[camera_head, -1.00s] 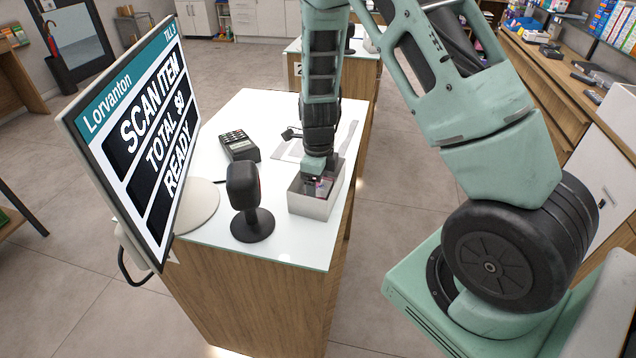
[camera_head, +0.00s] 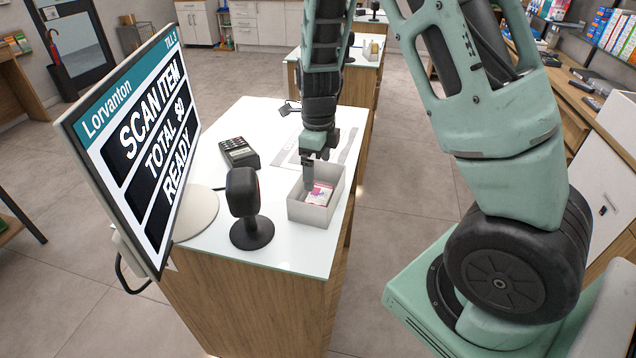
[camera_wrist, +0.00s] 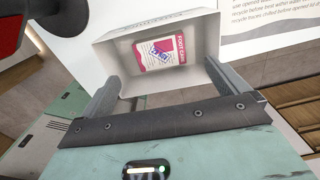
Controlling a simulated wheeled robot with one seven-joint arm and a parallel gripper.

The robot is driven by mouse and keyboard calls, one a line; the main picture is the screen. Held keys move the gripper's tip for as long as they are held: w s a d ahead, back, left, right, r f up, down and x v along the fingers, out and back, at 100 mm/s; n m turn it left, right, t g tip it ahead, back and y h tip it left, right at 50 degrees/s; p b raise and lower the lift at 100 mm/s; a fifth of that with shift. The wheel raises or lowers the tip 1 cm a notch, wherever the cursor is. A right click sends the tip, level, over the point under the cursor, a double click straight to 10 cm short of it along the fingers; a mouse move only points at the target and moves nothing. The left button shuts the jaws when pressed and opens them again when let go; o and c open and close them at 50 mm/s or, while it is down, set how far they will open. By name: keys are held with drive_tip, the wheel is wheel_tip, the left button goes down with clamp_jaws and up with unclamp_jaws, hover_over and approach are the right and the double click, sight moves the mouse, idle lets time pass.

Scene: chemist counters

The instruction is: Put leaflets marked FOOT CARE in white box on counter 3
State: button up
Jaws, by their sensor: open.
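The white box (camera_head: 333,208) stands on the counter (camera_head: 270,255) whose till screen reads TILL 3. A leaflet (camera_head: 319,194) with pink and white print lies flat inside it, and it also shows in the wrist view (camera_wrist: 160,52), where its pink band appears to read FOOT CARE. Whether more leaflets lie under it I cannot tell. My gripper (camera_head: 313,182) is over the box, at its far left part. In the wrist view my gripper (camera_wrist: 165,85) has its two fingers wide apart, with nothing between them, and the leaflet lies beyond the fingertips.
A till screen (camera_head: 140,135), a black scanner on a stand (camera_head: 248,205) and a card terminal (camera_head: 238,152) stand left of the box. A printed sheet (camera_wrist: 265,25) lies beside the box. The counter's front right corner is clear.

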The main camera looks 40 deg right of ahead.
wheel_tip(320, 180, up, 4)
idle(0.7)
drive_tip(key=s+a+r+n+t, duration=0.1)
drive_tip(key=s+a+r+n, duration=0.35)
drive_tip(key=n, duration=1.05)
drive_tip(key=s+a+n+t, duration=0.2)
drive_tip(key=s+n, duration=0.5)
drive_tip(key=n, duration=0.8)
drive_tip(key=s+a+n+g+b, duration=0.1)
drive_tip(key=s+a+n+b, duration=0.1)
drive_tip(key=s+a, duration=0.4)
drive_tip(key=s+a+f+n+g+b, duration=0.1)
drive_tip(key=s+a+n, duration=0.4)
drive_tip(key=a, duration=0.7)
drive_tip(key=shift+s+f+g+y+b, duration=0.3)
drive_tip(key=shift+s+g+b, duration=0.2)
drive_tip(key=shift+s, duration=0.35)
